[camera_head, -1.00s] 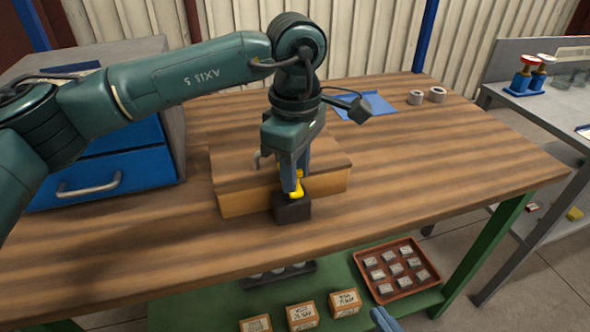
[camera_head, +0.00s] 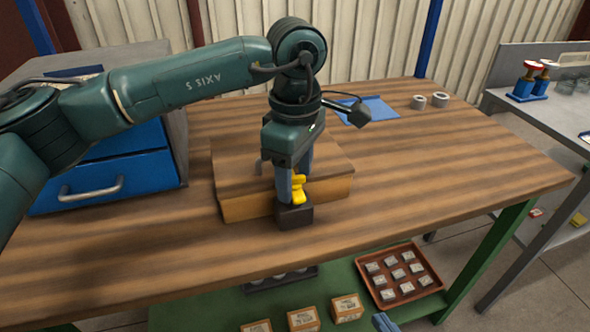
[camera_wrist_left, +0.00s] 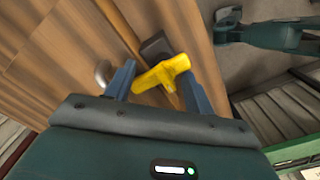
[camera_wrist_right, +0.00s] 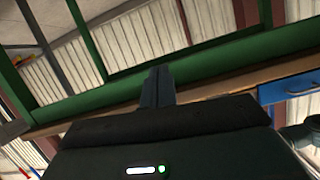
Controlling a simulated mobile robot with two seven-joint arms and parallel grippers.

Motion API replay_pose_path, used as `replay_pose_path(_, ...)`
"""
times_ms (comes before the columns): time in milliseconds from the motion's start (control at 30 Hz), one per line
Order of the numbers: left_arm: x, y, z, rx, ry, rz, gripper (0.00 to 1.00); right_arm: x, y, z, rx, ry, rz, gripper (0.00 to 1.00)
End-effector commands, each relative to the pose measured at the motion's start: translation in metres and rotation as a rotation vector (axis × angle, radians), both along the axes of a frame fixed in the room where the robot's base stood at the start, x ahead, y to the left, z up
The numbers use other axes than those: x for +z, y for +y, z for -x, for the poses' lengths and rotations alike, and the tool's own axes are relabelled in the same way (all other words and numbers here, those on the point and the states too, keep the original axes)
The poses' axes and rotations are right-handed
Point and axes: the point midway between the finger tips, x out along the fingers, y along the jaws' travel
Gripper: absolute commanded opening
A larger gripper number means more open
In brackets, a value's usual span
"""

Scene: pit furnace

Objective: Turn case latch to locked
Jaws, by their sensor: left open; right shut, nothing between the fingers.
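The case is a low wooden box (camera_head: 235,208) on the workbench. Its latch has a yellow handle (camera_head: 299,191) on a dark block (camera_head: 294,216) at the box's front. My left gripper (camera_head: 295,182) points down over the latch, with the handle at its fingertips. In the left wrist view the open fingers (camera_wrist_left: 158,84) stand either side of the yellow handle (camera_wrist_left: 163,73), which lies slantwise across the gap; contact is unclear. Part of the handle is hidden in the head view. My right gripper (camera_wrist_right: 157,86) is shut and empty; its tip (camera_head: 383,322) shows low in the head view.
A blue drawer cabinet (camera_head: 110,180) stands left on the bench. A blue sheet (camera_head: 372,108) and two grey rings (camera_head: 429,101) lie at the back. A shelf below holds a brown tray (camera_head: 400,302) and small boxes. The bench's right side is clear.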

Motion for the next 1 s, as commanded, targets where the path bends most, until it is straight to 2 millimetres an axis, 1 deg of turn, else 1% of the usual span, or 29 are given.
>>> replay_pose_path(167, 0.022, -0.001, 0.0, 0.0, -0.004, 0.002, 0.54, 0.001, 0.0, 0.0, 0.001, 0.001, -0.001, 0.0)
replay_pose_path(400, 0.077, 0.0, -0.001, 0.001, -0.006, 0.002, 0.54, 0.002, 0.001, -0.001, 0.003, 0.01, -0.002, 0.0)
replay_pose_path(500, 0.098, 0.0, -0.001, 0.002, -0.005, 0.001, 0.54, 0.001, 0.002, -0.001, 0.003, 0.015, -0.004, 0.0)
replay_pose_path(600, 0.114, 0.0, -0.001, 0.003, -0.004, 0.0, 0.54, 0.002, 0.003, -0.003, 0.003, 0.017, -0.007, 0.0)
replay_pose_path(700, 0.124, 0.0, -0.001, 0.003, -0.003, 0.0, 0.54, 0.003, 0.003, -0.005, 0.003, 0.017, -0.009, 0.0)
replay_pose_path(800, 0.13, 0.001, -0.001, 0.002, -0.003, 0.0, 0.54, 0.002, 0.004, -0.005, 0.003, 0.019, -0.01, 0.0)
replay_pose_path(1000, 0.132, 0.001, -0.001, 0.002, -0.002, 0.0, 0.54, -0.002, 0.004, -0.004, 0.005, 0.029, -0.007, 0.0)
